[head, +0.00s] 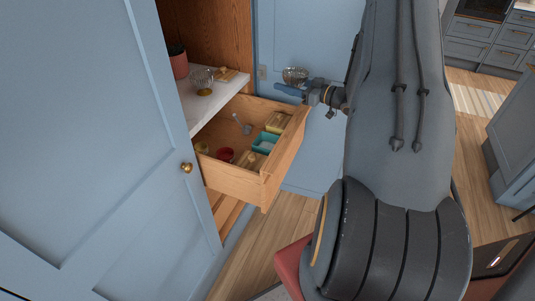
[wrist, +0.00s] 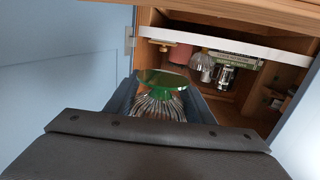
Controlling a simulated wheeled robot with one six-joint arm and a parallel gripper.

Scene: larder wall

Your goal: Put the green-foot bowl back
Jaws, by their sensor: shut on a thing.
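The green-foot bowl (wrist: 160,100) is clear ribbed glass with a green round foot. My gripper (head: 292,91) is shut on it, with a dark finger on either side of it in the wrist view. In the head view the bowl (head: 295,75) is held up in the air, rim up, beyond the right end of the open drawer and in front of a blue panel. Its foot is hidden there by the gripper. The wrist picture appears upside down.
A white shelf (head: 206,104) holds a terracotta pot (head: 178,62) and a glass bowl with an amber foot (head: 201,81). Below it an open wooden drawer (head: 237,183) holds a teal box (head: 265,143), a red cup (head: 225,155) and other things. A blue door (head: 95,130) stands at left.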

